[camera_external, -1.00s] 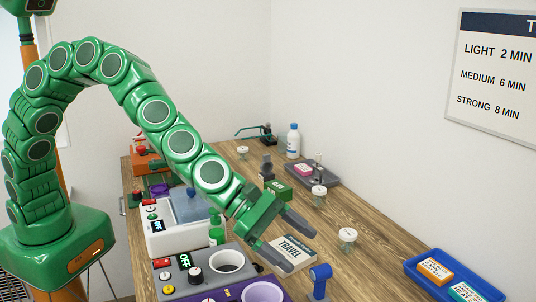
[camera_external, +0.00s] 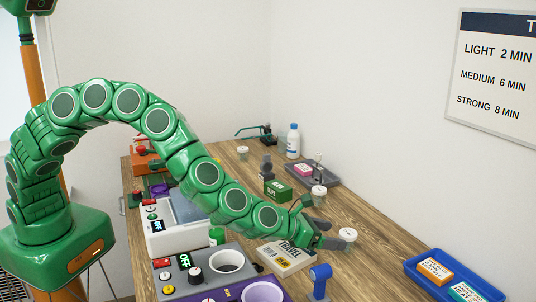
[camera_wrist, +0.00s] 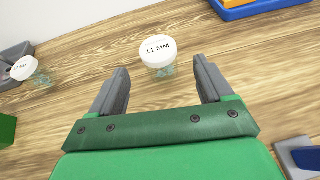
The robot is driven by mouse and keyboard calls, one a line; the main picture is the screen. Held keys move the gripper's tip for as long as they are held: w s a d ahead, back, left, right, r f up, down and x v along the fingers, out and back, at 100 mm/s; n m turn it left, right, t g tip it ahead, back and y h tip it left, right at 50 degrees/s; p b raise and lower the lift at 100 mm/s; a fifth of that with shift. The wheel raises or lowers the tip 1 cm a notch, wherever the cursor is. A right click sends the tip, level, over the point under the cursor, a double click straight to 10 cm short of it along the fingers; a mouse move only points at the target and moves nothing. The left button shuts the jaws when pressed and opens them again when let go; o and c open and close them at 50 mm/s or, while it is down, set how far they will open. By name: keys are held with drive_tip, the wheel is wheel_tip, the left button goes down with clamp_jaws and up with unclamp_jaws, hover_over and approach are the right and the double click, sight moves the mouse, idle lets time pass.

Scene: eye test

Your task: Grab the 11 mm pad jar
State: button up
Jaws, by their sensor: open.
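The 11 mm pad jar (camera_wrist: 158,50) is a clear jar with a white lid marked "11 MM", standing on the wooden table. In the wrist view it lies ahead of my gripper (camera_wrist: 164,82), roughly centred between the two grey fingers and just beyond their tips. My gripper is open and empty. In the external view the white-lidded jar (camera_external: 347,237) is just to the right of my gripper (camera_external: 338,234). Its lower part is partly hidden there by a finger.
Another white-lidded jar (camera_wrist: 24,68) stands to the left, its label hard to read. A green box (camera_external: 277,187) and a grey tray (camera_external: 330,178) are farther back. A blue tray (camera_external: 480,275) is at right.

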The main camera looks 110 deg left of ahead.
sight(350, 240)
drive_tip(key=shift+x, duration=1.55)
drive_tip(key=shift+w+a+f, duration=0.4)
drive_tip(key=shift+a+f, duration=0.05)
drive_tip(key=shift+x, duration=1.05)
drive_tip(key=shift+r, duration=0.1)
drive_tip(key=c, duration=1)
